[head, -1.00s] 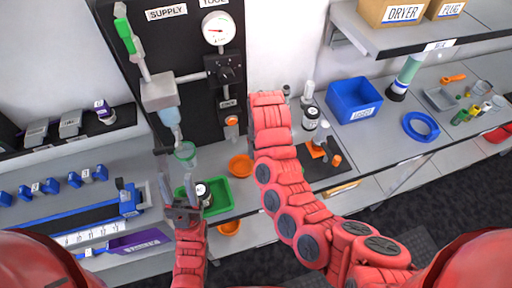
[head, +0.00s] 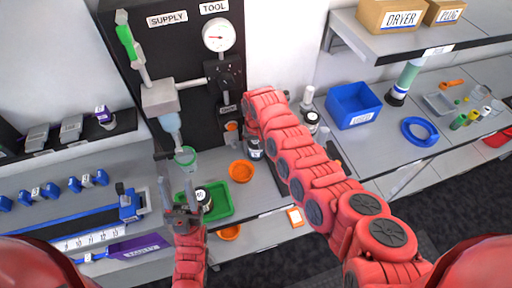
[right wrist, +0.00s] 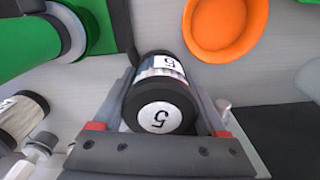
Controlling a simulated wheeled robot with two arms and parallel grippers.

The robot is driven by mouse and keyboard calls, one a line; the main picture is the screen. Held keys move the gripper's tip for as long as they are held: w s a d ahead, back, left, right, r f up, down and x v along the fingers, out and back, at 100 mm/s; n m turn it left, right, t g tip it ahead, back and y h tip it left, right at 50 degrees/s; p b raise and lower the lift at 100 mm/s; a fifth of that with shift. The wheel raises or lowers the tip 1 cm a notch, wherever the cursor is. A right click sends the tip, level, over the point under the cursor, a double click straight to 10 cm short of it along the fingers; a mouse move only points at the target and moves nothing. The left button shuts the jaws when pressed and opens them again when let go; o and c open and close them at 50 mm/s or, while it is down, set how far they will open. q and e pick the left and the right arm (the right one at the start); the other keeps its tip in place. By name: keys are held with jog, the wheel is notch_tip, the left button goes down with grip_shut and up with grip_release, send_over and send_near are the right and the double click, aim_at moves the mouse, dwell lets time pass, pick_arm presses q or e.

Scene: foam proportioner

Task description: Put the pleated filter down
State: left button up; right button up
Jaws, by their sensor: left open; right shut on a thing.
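The pleated filter, a short cylinder with a black end cap marked 5 and a pale ribbed body, is between the fingers of my right gripper (right wrist: 160,115) in the right wrist view; its cap (right wrist: 160,117) faces the camera. My right gripper is shut on it. In the head view the filter (head: 254,149) shows just below the end of my right arm, near the foot of the black panel. I cannot tell whether it touches the bench. My left gripper (head: 176,184) is open and empty, beside the green tray (head: 222,213).
An orange dish (head: 241,171) lies close to the filter; it also shows in the right wrist view (right wrist: 226,27). A black-lidded jar (head: 203,197) stands in the green tray. A blue bin (head: 353,104) and blue ring (head: 419,131) are to the right. Bare bench shows around the dish.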

jog(key=shift+f, duration=0.25)
jog(key=shift+f, duration=0.2)
jog(key=o, duration=1.4)
jog(key=shift+c, duration=0.2)
jog(key=shift+r, duration=0.1)
